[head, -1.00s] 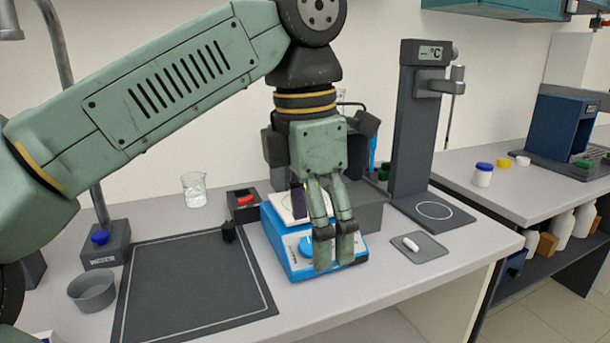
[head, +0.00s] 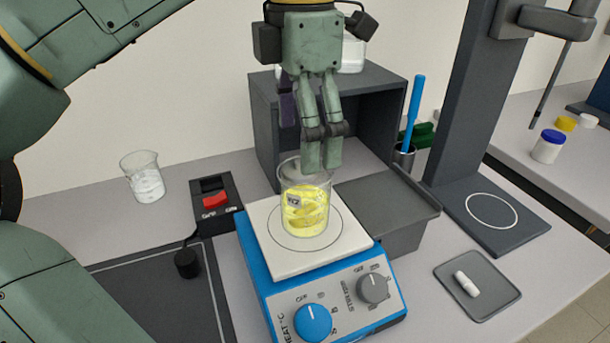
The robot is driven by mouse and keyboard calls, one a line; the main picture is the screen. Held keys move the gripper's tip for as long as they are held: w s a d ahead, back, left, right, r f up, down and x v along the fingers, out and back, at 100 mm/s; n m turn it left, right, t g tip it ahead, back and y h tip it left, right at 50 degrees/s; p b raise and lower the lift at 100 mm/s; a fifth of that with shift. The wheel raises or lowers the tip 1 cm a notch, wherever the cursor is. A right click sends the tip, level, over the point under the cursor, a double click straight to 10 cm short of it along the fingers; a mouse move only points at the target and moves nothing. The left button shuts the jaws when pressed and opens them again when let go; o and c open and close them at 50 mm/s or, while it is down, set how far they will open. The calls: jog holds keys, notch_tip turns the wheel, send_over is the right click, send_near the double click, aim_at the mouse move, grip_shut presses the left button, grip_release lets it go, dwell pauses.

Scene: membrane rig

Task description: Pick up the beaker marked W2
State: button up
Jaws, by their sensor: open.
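In the head view, a glass beaker (head: 305,208) with yellow contents stands upright on the white top plate of the blue hotplate (head: 282,262). A small label on its left side appears to read W2. My gripper (head: 321,155) hangs just above and behind the beaker's rim, fingers pointing down and empty. The fingertips overlap the rim in the picture, so I cannot tell whether they touch it. A second glass beaker (head: 143,180) with clear or whitish contents stands at the left on the bench.
A dark box (head: 378,105) stands behind the hotplate, with a grey lid or drawer at its right. A switch box (head: 214,203) with a red rocker is to the left. A tall dark stand (head: 480,110) rises at the right, near a tray (head: 478,285) holding a white bar.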

aim_at(305, 198)
jog(key=f, duration=0.4)
jog(key=shift+s+f+p, duration=0.2)
jog(key=shift+f+p, duration=0.1)
jog(key=shift+d+f+p, duration=0.2)
jog(key=shift+f+p, duration=0.75)
jog(key=shift+f, duration=1.95)
jog(key=shift+c, duration=0.6)
jog(key=c, duration=1.3)
